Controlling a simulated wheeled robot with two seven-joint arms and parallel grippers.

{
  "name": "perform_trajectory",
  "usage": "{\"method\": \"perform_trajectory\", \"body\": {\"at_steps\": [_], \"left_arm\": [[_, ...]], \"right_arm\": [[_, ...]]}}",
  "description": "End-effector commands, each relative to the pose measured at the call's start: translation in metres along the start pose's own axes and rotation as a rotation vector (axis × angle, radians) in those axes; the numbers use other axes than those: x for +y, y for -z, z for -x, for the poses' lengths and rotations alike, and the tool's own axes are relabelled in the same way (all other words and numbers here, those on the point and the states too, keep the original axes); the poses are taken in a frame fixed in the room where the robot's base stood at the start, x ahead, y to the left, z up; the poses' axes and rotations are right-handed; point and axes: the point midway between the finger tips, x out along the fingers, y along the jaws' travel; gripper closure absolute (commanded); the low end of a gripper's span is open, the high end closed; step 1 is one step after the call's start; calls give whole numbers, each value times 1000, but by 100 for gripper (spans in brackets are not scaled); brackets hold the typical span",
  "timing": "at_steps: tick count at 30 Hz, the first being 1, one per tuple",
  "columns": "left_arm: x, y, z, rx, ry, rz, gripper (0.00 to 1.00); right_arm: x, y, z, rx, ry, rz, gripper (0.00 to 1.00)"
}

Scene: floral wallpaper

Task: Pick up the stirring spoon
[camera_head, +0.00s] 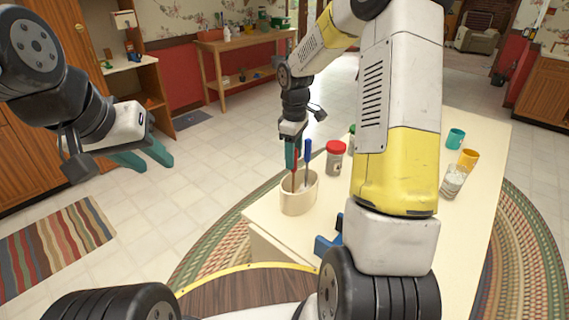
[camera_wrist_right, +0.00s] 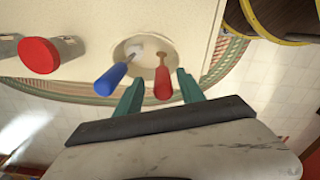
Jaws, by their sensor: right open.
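A cream utensil holder (camera_head: 298,200) stands on the near left part of the table. Two utensils stand in it, one with a red handle (camera_head: 295,170) and one with a blue handle (camera_head: 308,152). Their lower ends are mostly hidden, so I cannot tell which is the stirring spoon. My right gripper (camera_head: 291,160) is open above the holder, pointing down. In the wrist view, the red handle (camera_wrist_right: 163,78) lies between its teal fingers, and the blue handle (camera_wrist_right: 111,76) lies outside them, to the left. My left gripper (camera_head: 157,164) is open and empty, over the floor at left.
A red-lidded jar (camera_head: 335,160) stands right of the holder. A blue object (camera_head: 327,245) lies near the table's front, partly hidden by my arm. A teal cup (camera_head: 455,138), a yellow cup (camera_head: 468,159) and a glass (camera_head: 453,181) stand at the right of the table (camera_head: 480,215).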

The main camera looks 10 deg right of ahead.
Motion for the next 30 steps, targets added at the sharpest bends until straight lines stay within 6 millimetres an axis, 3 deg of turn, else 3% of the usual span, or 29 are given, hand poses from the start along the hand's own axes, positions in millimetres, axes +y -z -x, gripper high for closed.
{"method": "perform_trajectory", "body": {"at_steps": [7, 16, 23, 30], "left_arm": [[0, 0, 0, 0, 0, 0, 64], [0, 0, 0, 0, 0, 0, 64], [0, 0, 0, 0, 0, 0, 64], [0, 0, 0, 0, 0, 0, 64]], "right_arm": [[-4, -1, -36, -2, 3, 0, 54], [-4, -1, -41, -1, 0, -1, 54], [-4, -1, -41, -1, 0, -1, 97], [-4, -1, -40, 0, 0, -1, 100]]}}
